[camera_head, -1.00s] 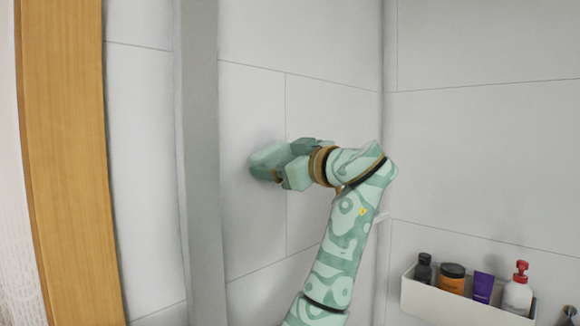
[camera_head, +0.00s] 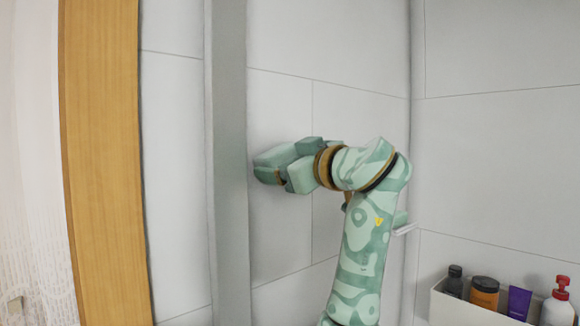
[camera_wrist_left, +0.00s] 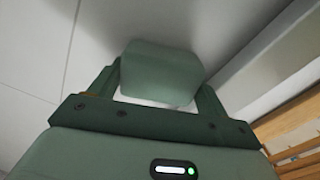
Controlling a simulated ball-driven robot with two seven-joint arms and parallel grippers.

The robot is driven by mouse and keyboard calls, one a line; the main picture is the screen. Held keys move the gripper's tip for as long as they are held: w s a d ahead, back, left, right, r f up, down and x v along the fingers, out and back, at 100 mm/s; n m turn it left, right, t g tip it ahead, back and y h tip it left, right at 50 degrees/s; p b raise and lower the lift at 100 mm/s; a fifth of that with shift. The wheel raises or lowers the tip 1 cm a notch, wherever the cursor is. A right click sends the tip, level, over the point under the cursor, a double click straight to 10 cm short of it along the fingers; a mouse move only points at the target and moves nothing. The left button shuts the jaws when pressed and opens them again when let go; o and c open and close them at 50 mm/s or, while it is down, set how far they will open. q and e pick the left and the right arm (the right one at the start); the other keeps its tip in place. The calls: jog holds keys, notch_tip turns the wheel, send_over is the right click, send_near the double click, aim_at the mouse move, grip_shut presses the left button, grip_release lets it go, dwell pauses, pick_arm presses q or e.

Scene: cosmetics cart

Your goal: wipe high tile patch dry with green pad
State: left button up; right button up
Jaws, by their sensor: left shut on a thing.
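The green pad (camera_wrist_left: 160,74) is a rounded pale green block, seen between the two fingers of my left gripper (camera_wrist_left: 158,88) in the left wrist view. In the head view the pad (camera_head: 272,157) is partly hidden by the gripper (camera_head: 284,168), which is shut on it. The pad is at the white tiled wall (camera_head: 284,112), just right of a grey vertical strip. I cannot tell if it touches the tile. No wet patch can be made out on the tile. My right gripper is not in view.
A grey vertical strip (camera_head: 229,190) runs close left of the pad, with a wooden post (camera_head: 103,160) further left. At the lower right, a white wall shelf (camera_head: 441,303) holds several bottles and jars. The upper wall is clear.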

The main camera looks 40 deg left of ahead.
pick_arm(q)
jog(key=shift+r, duration=0.5)
jog(key=shift+w+d+f+p, duration=0.15)
jog(key=shift+w+p, duration=0.45)
jog(key=shift+w, duration=1.15)
jog(key=w+d+p, duration=0.1)
jog(key=w+p, duration=0.8)
jog(key=w, duration=0.4)
jog(key=shift+w, duration=0.4)
